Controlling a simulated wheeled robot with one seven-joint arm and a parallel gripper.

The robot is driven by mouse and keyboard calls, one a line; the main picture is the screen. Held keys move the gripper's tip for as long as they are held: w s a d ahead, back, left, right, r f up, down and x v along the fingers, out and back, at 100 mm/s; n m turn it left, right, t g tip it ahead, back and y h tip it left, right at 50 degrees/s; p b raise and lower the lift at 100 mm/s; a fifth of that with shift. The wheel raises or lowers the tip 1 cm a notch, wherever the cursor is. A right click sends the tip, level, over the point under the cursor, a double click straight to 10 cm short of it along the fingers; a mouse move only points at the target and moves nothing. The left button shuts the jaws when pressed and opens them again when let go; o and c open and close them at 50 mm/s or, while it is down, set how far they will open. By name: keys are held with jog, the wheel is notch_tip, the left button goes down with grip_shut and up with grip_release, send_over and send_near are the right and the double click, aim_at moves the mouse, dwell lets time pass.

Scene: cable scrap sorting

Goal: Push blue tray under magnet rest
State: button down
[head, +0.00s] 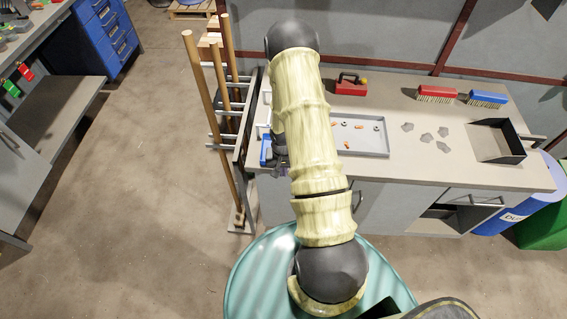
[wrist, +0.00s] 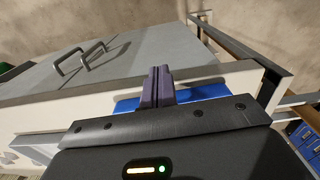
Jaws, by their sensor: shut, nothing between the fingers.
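The blue tray (head: 265,151) is at the left end of the workbench, mostly hidden behind my arm in the head view. In the wrist view the blue tray (wrist: 203,92) shows as a strip on both sides of my fingers. My gripper (head: 281,168) is shut and empty, at the tray's near side; its closed fingers (wrist: 158,72) overlap the tray in the wrist view. I cannot tell whether they touch it. A red block with a black handle (head: 351,84), perhaps the magnet, stands at the bench's back. I cannot make out a magnet rest; my arm covers that area.
A grey tray (head: 372,150) with small copper-coloured pieces lies right of my arm. Grey lumps (head: 427,137), a black-walled tray (head: 486,142), a red brush (head: 437,92) and a blue brush (head: 487,98) are farther right. A rack with wooden poles (head: 197,92) stands by the bench's left end.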

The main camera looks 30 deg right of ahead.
jog(key=shift+w+d+p, duration=0.35)
jog(key=shift+w+d, duration=0.3)
jog(key=shift+w, duration=0.3)
jog(key=shift+w, duration=0.1)
